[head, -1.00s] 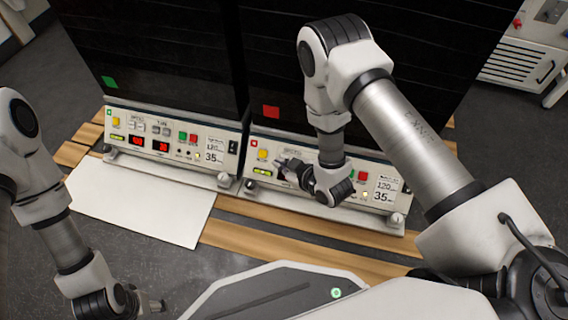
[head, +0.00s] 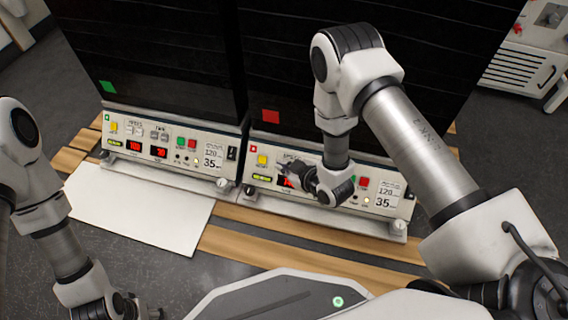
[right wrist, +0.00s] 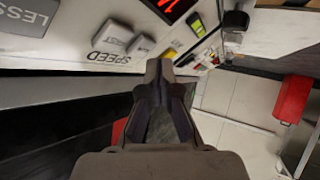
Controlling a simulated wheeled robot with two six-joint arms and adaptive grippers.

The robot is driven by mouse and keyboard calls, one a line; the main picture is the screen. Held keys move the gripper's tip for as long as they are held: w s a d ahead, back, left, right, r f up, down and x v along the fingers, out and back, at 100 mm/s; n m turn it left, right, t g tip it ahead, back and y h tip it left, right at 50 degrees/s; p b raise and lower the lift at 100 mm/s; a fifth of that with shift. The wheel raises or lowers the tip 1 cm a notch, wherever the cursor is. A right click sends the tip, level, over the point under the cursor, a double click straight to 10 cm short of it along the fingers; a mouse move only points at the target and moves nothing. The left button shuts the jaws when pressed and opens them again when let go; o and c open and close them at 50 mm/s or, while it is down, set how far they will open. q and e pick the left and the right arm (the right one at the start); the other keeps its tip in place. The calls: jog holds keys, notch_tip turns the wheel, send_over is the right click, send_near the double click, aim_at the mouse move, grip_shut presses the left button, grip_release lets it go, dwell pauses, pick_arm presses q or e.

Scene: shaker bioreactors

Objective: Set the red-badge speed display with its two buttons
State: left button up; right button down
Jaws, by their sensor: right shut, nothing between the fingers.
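The red-badge panel (head: 330,209) is the right-hand unit, with a small red badge (head: 253,149). Its red speed display (head: 285,181) is partly hidden behind my right gripper. In the right wrist view a corner of a lit red display (right wrist: 172,8) shows near two grey buttons (right wrist: 110,37) (right wrist: 141,45) beside the word SPEED. My right gripper (head: 286,165) is shut and empty, its tips close to the panel by the nearer button. I cannot tell whether they touch it. My left gripper (head: 145,311) is low at the left, far from the panel; its fingers are unclear.
A similar green-badge panel (head: 170,172) stands to the left with its own red displays. A white sheet (head: 140,212) lies in front of it on wooden slats (head: 250,247). Dark cabinets rise behind both panels. A knob (head: 399,224) sits at the right panel's lower right.

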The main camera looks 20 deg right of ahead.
dwell(0.8)
jog(key=shift+w+d+f, duration=0.15)
jog(key=shift+w+f, duration=0.1)
jog(key=shift+f, duration=0.05)
jog(key=shift+w+d+f, duration=0.2)
jog(key=shift+w+f, duration=0.05)
dwell(0.6)
jog(key=shift+s+a+r+p, duration=0.35)
jog(key=shift+s+r+p, duration=0.2)
jog(key=shift+p, duration=0.15)
jog(key=s+a+r+p, duration=0.1)
jog(key=p, duration=0.1)
jog(key=s+a+r+p, duration=0.1)
jog(key=s+r+p, duration=0.1)
jog(key=shift+a+r, duration=0.1)
jog(key=shift+r, duration=0.05)
dwell(0.5)
